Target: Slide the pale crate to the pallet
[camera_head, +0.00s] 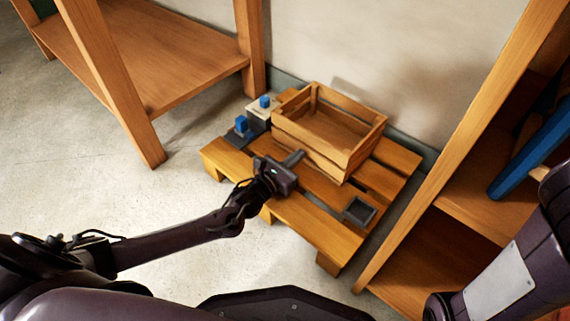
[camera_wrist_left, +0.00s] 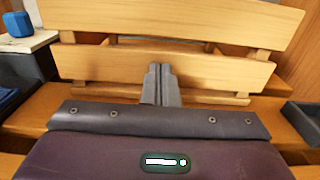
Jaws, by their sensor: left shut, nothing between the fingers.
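The pale crate (camera_head: 352,132) is an open slatted wooden box standing upright on the wooden pallet (camera_head: 310,222), toward its back edge by the wall. It looks empty inside. My left gripper (camera_head: 297,158) is shut and empty, at the crate's near side. In the left wrist view its closed fingers (camera_wrist_left: 160,84) stand in front of the lower slat of the crate (camera_wrist_left: 170,35); whether they touch it I cannot tell. In the head view my right arm shows at the lower right, but its gripper is out of view.
A blue-topped pale item (camera_head: 262,108) and a dark item with a blue block (camera_head: 241,128) sit at the pallet's left. A small dark square tray (camera_head: 359,211) lies at its front right. Wooden shelving (camera_head: 150,60) stands left, more shelving (camera_head: 455,215) right.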

